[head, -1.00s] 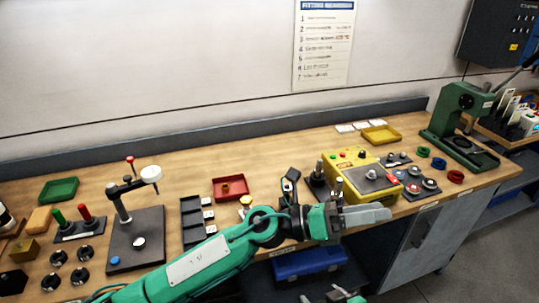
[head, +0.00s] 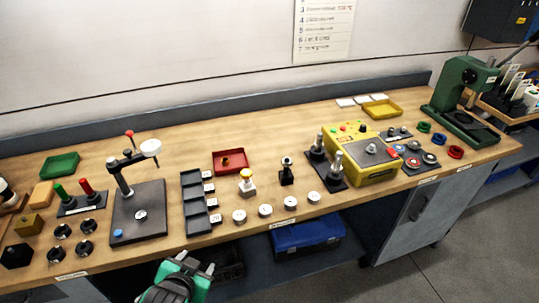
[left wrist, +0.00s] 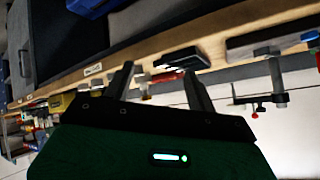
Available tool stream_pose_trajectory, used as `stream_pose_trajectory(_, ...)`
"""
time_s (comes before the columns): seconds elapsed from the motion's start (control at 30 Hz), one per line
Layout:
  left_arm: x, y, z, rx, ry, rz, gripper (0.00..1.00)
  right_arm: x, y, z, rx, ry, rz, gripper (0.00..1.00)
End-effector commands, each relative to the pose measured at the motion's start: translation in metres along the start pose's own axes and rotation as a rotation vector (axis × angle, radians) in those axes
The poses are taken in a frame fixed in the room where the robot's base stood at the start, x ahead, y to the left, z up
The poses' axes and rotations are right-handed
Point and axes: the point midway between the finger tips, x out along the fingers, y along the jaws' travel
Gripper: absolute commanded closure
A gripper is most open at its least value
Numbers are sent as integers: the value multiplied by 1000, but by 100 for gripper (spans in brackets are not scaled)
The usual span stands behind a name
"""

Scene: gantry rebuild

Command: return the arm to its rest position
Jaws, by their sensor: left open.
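My left gripper (head: 196,262) is low in the head view, in front of the bench's front edge, with its green body and two grey fingers. The fingers stand apart with nothing between them. In the left wrist view the two fingers (left wrist: 159,72) are also spread and empty, with the bench edge behind them. Most of my left arm is outside the head view. My right gripper does not show.
The wooden bench (head: 330,220) runs across the view. Near its front stand a dark press stand (head: 150,225), grey trays (head: 193,205), white round pieces (head: 265,210) and a yellow box (head: 375,178). A blue crate (head: 305,238) sits below. Open floor lies at the lower right.

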Motion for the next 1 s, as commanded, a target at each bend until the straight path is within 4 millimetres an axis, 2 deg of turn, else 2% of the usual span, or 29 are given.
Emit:
stream_pose_trajectory(0.03, -8, 2, 26, -44, -83, 24, 43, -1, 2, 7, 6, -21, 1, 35)
stream_pose_trajectory(0.1, -20, 4, 57, -95, -184, 54, 43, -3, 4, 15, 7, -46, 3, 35)
stream_pose_trajectory(0.2, -37, 8, 92, -156, -309, 91, 43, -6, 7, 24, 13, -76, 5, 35)
stream_pose_trajectory(0.47, -88, 18, 161, -272, -577, 163, 43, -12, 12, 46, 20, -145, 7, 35)
stream_pose_trajectory(0.77, -21, 40, 203, -265, -596, 171, 43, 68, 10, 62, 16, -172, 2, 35)
stream_pose_trajectory(0.87, 3, 50, 224, -262, -607, 175, 43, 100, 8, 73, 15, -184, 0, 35)
stream_pose_trajectory(1.0, 41, 69, 267, -258, -629, 182, 43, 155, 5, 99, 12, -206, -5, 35)
